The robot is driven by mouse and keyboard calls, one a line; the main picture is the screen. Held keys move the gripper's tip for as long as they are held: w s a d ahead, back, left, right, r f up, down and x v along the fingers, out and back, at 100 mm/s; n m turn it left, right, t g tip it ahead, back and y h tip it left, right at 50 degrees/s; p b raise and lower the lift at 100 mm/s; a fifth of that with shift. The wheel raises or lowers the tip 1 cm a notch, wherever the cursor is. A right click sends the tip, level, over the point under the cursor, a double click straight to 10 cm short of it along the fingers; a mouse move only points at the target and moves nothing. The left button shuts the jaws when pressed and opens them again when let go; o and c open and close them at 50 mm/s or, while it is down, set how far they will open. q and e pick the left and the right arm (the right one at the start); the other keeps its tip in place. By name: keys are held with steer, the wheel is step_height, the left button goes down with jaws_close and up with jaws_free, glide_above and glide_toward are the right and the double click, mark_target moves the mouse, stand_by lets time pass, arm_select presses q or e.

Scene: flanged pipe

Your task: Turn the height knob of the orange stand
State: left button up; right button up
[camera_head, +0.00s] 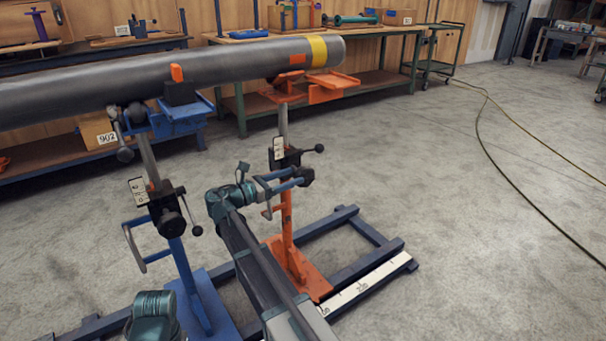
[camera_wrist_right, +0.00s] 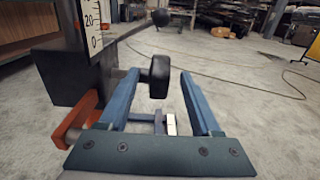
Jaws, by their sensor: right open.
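The orange stand (camera_head: 287,217) stands upright on the floor frame, its orange cradle (camera_head: 337,87) under the pipe (camera_head: 220,68). A black height knob (camera_head: 307,175) sits on the side of its black clamp block. In the right wrist view the knob (camera_wrist_right: 159,77) shows between the fingertips, with a gap on the right; contact on the left is unclear. My right gripper (camera_head: 299,177) is open, with one blue finger on each side of the knob. It also shows in the wrist view (camera_wrist_right: 160,72). My left gripper is out of view.
A blue stand (camera_head: 175,250) carries the pipe to the left. A lever with a black ball (camera_head: 319,148) sticks out above the knob. The orange handle (camera_wrist_right: 77,127) lies close left of my fingers in the wrist view. Floor to the right is clear except for cables.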

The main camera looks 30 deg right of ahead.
mark_target(304, 172)
steer(key=shift+w+d, duration=0.15)
steer(key=shift+d, duration=1.25)
steer(key=shift+w+d, duration=0.1)
steer(key=shift+d, duration=1.25)
jaws_close()
